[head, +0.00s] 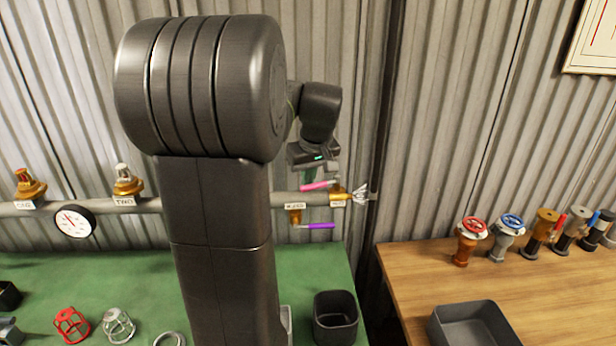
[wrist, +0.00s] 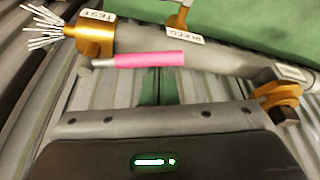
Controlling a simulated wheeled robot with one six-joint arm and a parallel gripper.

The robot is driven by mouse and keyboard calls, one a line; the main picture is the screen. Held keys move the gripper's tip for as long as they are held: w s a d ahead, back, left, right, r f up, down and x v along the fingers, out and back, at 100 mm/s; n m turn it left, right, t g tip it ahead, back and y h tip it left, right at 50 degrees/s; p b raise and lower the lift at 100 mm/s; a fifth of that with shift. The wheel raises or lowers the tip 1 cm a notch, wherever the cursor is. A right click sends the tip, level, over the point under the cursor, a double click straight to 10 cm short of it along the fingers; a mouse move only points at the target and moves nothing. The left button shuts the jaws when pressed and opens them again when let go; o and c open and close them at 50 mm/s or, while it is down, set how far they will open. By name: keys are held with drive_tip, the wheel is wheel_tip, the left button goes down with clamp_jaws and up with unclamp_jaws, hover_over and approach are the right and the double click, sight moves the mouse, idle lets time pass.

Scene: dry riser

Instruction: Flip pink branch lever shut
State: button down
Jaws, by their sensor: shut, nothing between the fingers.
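The pink branch lever (head: 318,185) points left from its brass valve (head: 340,192) near the right end of the grey pipe, running roughly along the pipe. In the wrist view the pink lever (wrist: 148,59) lies beside the pipe, attached to the brass body (wrist: 93,42) tagged TEST. My gripper (head: 309,177) is shut and empty, just above the lever in the head view. In the wrist view, green fingers (wrist: 148,92) reach toward the lever's middle. I cannot tell whether they touch it.
A purple lever (head: 320,226) hangs on a brass valve below the pipe (head: 286,199). A gauge (head: 74,221) and two brass fittings sit on the pipe to the left. A dark bin (head: 336,318) stands on the green bench. Corrugated wall is close behind.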

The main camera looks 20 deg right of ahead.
drive_tip(key=shift+s+n, duration=0.3)
drive_tip(key=shift+n, duration=0.2)
drive_tip(key=s+n, duration=0.1)
drive_tip(key=s+n+y, duration=0.1)
drive_tip(key=n, duration=0.1)
drive_tip(key=shift+d, duration=0.15)
drive_tip(key=s+d+n+g+y+p, duration=0.1)
drive_tip(key=s+d+n, duration=0.3)
drive_tip(key=n, duration=0.5)
drive_tip(key=shift+s+g+y, duration=0.4)
drive_tip(key=shift+g+y, duration=0.1)
drive_tip(key=shift+g, duration=0.2)
